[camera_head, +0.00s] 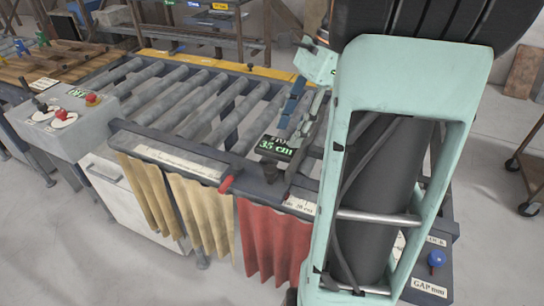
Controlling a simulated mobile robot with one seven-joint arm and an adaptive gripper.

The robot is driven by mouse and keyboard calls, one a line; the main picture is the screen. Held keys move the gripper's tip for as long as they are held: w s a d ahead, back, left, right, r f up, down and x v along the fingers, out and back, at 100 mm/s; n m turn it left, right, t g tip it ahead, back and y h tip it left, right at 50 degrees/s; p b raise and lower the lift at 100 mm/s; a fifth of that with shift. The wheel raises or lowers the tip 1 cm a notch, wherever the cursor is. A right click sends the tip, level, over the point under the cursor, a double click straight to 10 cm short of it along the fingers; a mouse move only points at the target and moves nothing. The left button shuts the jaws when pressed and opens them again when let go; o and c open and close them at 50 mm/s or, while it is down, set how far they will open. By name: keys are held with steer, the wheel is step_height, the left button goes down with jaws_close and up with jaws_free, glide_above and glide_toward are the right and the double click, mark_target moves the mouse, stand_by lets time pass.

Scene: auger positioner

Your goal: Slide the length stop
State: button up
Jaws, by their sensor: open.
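The length stop looks to be the dark carriage on the front rail, with a small black display box (276,147) reading 35 cm in green. A pale scale strip (165,157) runs along the rail, partly hidden on the right by my arm. My gripper (290,112), pale green with dark blue parts, appears behind and above the display box in the picture. It is open, with nothing seen between its fingers. Whether it touches the stop cannot be told.
A roller bed (185,92) lies behind the rail, with a yellow back edge. A grey control box (65,120) with a red button stands at left. Tan and red curtains (270,240) hang below the rail. A blue knob (436,258) is at lower right. My arm blocks much of the right.

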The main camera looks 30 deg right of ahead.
mark_target(271, 168)
steer(key=x, duration=1)
steer(key=shift+a+f+b, duration=0.1)
steer(key=shift+f+b, duration=0.2)
steer(key=shift+c, duration=0.6)
jaws_close()
